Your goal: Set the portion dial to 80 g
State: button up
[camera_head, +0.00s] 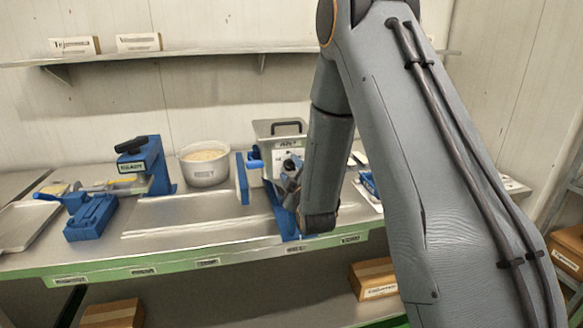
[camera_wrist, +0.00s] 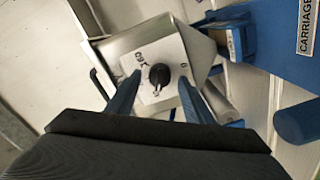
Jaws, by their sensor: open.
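The portion dial is a black round knob (camera_wrist: 159,75) on a pale plate (camera_wrist: 149,96) with printed marks around it. The marks are too small and turned to read surely, and I cannot tell which one the knob points to. The plate is on the front of a grey metal hopper (camera_wrist: 112,48) that also shows in the head view (camera_head: 264,130). My gripper (camera_wrist: 160,79) is open, with its two dark blue fingers on either side of the knob. I cannot tell whether they touch it. In the head view my arm partly hides the hopper.
A blue upright plate (camera_head: 242,178) stands left of the hopper. Further left are a white pot (camera_head: 204,168) with pale contents, a blue press-like stand (camera_head: 156,165) and a blue block (camera_head: 91,217). In the wrist view a blue carriage part (camera_wrist: 285,40) is at right.

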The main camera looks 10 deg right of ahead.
jog(key=shift+w, duration=0.2)
jog(key=shift+d, duration=0.1)
jog(key=c, duration=1)
jog(key=shift+m+b, duration=0.35)
jog(key=shift+m, duration=0.05)
jog(key=m+b, duration=0.3)
jog(key=m, duration=0.1)
jog(key=shift+f+m, duration=0.1)
jog(key=shift+m, duration=0.2)
jog(key=m+b, duration=0.4)
jog(key=m, duration=0.2)
jog(key=shift+d, duration=0.1)
jog(key=shift+m, duration=0.3)
